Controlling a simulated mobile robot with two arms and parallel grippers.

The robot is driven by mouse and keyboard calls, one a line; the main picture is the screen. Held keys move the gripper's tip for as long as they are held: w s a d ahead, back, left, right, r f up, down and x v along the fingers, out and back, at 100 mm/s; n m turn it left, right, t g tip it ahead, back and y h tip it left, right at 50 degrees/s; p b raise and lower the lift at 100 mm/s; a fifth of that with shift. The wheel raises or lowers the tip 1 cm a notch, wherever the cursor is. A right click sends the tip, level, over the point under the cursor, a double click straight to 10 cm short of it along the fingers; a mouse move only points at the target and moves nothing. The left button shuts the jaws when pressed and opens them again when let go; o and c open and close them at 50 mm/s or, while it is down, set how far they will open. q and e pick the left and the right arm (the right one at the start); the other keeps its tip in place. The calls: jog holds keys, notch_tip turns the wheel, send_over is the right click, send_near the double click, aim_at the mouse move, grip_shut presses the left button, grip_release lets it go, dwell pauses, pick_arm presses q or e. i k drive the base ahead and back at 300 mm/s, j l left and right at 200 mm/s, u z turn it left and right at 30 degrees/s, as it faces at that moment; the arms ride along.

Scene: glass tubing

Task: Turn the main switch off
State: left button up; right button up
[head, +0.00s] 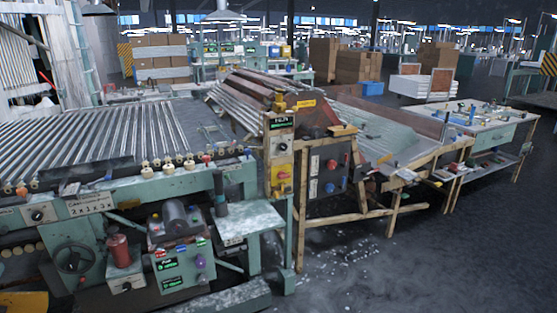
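A narrow upright control panel (280,160) stands at the front right corner of the green machine. It carries a dark display at the top, a small dial below it and a red knob on a yellow plate (283,177) lower down. This red-and-yellow knob looks like a main switch, but I cannot read a label or tell its position. A dark box (328,170) with red and blue knobs is to its right. Neither of my grippers is in view.
The green machine (100,190) with glass tubes on top fills the left. Its lower front has a handwheel (74,258) and a green control box (183,266). Wooden-framed benches (425,172) stand on the right. The dark floor (420,265) at front right is clear apart from small white bits.

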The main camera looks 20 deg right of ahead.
aim_at(282, 175)
jog(key=i+l+u, duration=0.1)
jog(key=i+l, duration=0.25)
jog(key=i+l+u, duration=0.1)
jog(key=i+l, duration=0.25)
jog(key=l, duration=0.2)
jog(key=i+l+u, duration=0.15)
jog(key=i+l, duration=0.2)
jog(key=l, duration=0.15)
